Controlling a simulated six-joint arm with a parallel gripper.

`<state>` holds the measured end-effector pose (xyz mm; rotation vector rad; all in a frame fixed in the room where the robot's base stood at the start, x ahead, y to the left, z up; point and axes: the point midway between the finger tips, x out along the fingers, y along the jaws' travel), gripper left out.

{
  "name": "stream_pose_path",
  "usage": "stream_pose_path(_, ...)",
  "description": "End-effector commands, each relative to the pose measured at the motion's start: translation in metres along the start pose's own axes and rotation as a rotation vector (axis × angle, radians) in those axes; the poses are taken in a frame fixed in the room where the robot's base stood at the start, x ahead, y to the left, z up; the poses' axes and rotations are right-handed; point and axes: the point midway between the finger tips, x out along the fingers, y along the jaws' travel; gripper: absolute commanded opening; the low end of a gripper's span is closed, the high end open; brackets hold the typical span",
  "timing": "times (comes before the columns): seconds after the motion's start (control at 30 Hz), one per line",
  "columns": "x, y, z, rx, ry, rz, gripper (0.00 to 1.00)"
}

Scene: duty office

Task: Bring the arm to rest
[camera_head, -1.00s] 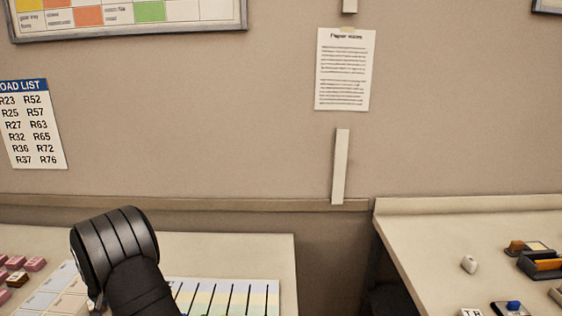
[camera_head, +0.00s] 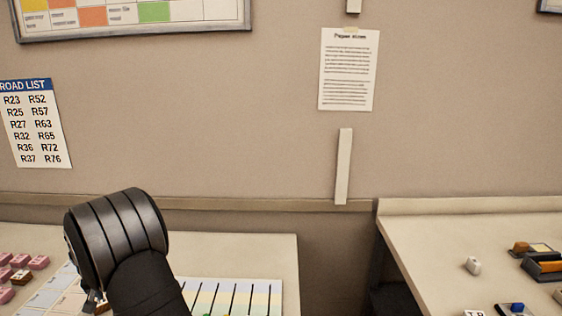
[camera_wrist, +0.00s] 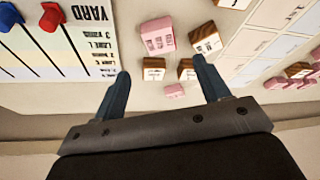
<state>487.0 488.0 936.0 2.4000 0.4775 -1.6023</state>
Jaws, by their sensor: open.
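My gripper (camera_wrist: 163,88) is open in the wrist view, its two blue-grey fingers apart with nothing held between them. Pink and wooden labelled blocks (camera_wrist: 158,36) lie on the desk beyond the fingertips. I cannot tell how high the fingers are above them. In the head view my dark arm rises at the lower left over the left desk (camera_head: 230,250), and the fingers are hidden behind it.
A striped chart (camera_head: 235,297) lies on the left desk, and pink blocks (camera_head: 38,262) sit at its left. A yard board (camera_wrist: 60,50) has red and blue pegs. A gap separates the right desk (camera_head: 440,230), which holds a white block (camera_head: 473,266) and stationery.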

Motion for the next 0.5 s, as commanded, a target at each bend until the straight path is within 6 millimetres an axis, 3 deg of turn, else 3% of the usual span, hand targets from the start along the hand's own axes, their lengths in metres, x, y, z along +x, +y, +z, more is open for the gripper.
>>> stream_pose_path(0.07,-0.017,0.0,-0.001,0.0,0.003,-0.002,0.69)
stream_pose_path(0.1,-0.015,0.0,0.0,-0.001,-0.001,0.001,0.69)
stream_pose_path(0.5,0.063,0.001,0.0,0.0,-0.002,0.002,0.69)
